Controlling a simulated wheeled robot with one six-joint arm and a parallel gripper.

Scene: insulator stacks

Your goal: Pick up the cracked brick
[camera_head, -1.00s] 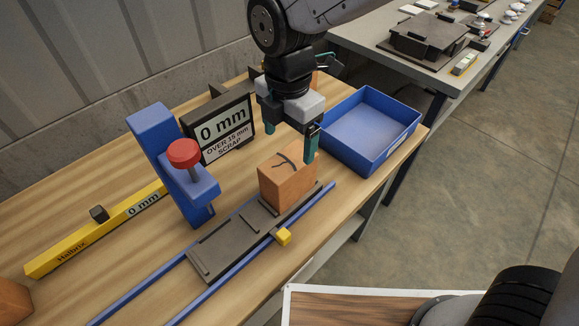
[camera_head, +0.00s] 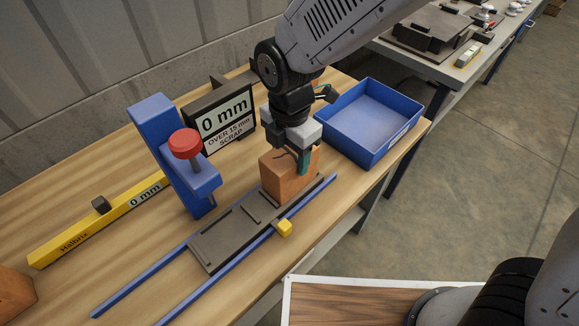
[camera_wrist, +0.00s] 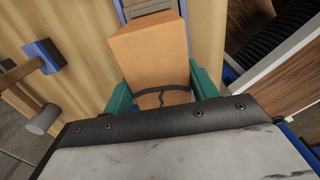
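The cracked brick (camera_head: 280,181) is an orange block standing on the far end of the dark sliding plate (camera_head: 228,240). A dark branching crack marks its top face, and the brick also shows in the wrist view (camera_wrist: 149,56). My gripper (camera_head: 289,163) is down over the brick. Its teal fingers stand on opposite sides of the brick in the wrist view (camera_wrist: 160,88), very close to its faces. I cannot tell whether they press on it. In the head view one finger lies against the right side; the other is mostly hidden.
A blue stand with a red knob (camera_head: 185,143) is left of the brick, by a "0 mm" scrap sign (camera_head: 226,118). An empty blue tray (camera_head: 404,136) stands to the right. Blue rails (camera_head: 140,285) flank the plate. A yellow gauge bar (camera_head: 100,222) and another brick (camera_head: 14,297) are at left.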

